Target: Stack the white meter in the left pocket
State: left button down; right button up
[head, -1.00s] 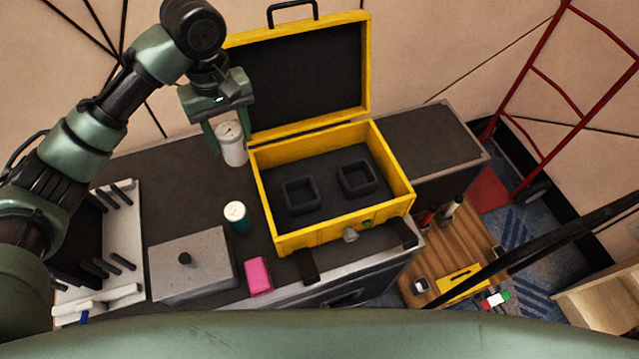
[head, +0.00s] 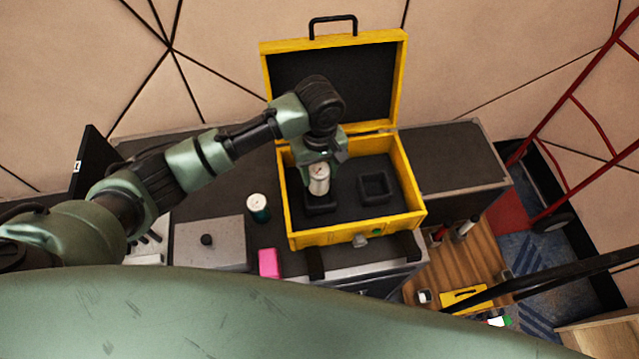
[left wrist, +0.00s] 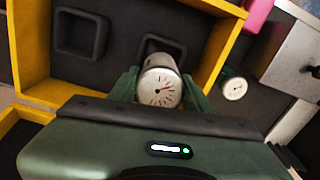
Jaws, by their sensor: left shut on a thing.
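The white meter (head: 319,178) is a light cylinder with a dial on top. It is upright in my left gripper (head: 321,172), inside the open yellow case (head: 408,181), at the left pocket (head: 321,206). In the left wrist view the dial of the white meter (left wrist: 160,88) faces the camera, between the fingers of my left gripper (left wrist: 158,90). The left pocket (left wrist: 152,46) shows partly behind it. Whether the meter's base touches the pocket floor is hard to tell. The right pocket (head: 375,185) is empty. My right gripper is not in view.
A teal meter with a white dial top (head: 258,207) stands left of the case. A grey box with a black knob (head: 210,243) and a pink block (head: 269,262) are near the bench's front. The case lid (head: 388,85) stands open behind. Bare bench top lies right of the case.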

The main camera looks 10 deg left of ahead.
aim_at(320, 187)
pick_arm(q)
notch_tip(320, 187, down, 3)
jog(key=shift+r, duration=0.1)
jog(key=shift+f, duration=1.8)
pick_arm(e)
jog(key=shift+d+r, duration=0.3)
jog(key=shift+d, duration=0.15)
pick_arm(q)
jog(key=shift+f, duration=0.15)
